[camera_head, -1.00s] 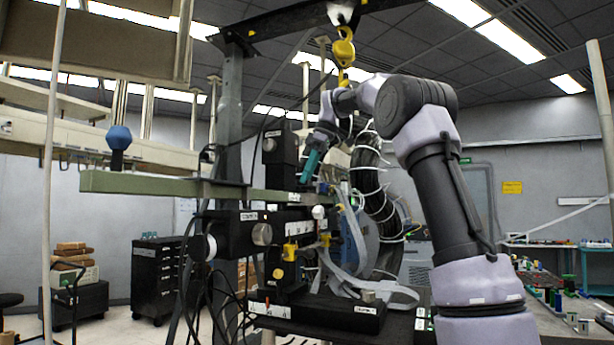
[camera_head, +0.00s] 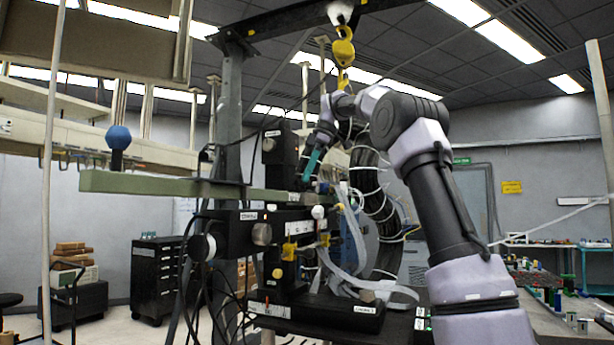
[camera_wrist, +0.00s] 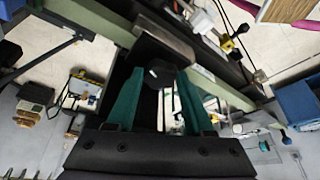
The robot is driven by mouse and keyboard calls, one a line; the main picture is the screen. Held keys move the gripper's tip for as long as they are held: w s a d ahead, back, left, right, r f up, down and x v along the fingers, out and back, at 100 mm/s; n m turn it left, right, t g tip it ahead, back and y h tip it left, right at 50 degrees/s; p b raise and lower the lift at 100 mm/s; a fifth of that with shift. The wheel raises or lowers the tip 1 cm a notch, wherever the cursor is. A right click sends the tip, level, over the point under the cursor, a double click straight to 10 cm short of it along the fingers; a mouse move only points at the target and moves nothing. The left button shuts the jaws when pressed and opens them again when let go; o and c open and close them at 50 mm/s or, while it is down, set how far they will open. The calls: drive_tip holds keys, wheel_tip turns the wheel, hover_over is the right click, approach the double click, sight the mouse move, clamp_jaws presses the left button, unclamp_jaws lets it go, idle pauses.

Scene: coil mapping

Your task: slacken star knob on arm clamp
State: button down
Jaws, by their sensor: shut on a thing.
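My gripper (camera_head: 311,165) reaches in from the right in the head view, its teal fingers pointing down beside the black stage. In the wrist view my gripper (camera_wrist: 158,92) has a teal finger on each side of a dark, many-sided star knob (camera_wrist: 160,73) and is shut on it. The grey metal and black clamp (camera_wrist: 166,38) lies just beyond the knob, by the long green arm (camera_wrist: 95,15). The green arm also runs left to right in the head view (camera_head: 150,186). The knob cannot be made out in the head view.
A blue-topped post (camera_head: 118,138) rises near the arm's left end. Thick black cabling with white ties (camera_head: 369,185) hangs close to my wrist. A yellow hoist hook (camera_head: 343,50) hangs above. Grey ribbon cables (camera_head: 352,235) and black stage blocks (camera_head: 235,230) crowd the space below.

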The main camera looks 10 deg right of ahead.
drive_tip(key=shift+c, duration=1.4)
unclamp_jaws()
drive_tip(key=d+r, duration=0.2)
drive_tip(key=d, duration=0.5)
drive_tip(key=s+d+r, duration=0.1)
drive_tip(key=d+r, duration=0.1)
drive_tip(key=d, duration=0.5)
drive_tip(key=shift+s+r, duration=0.25)
drive_tip(key=shift+r, duration=0.05)
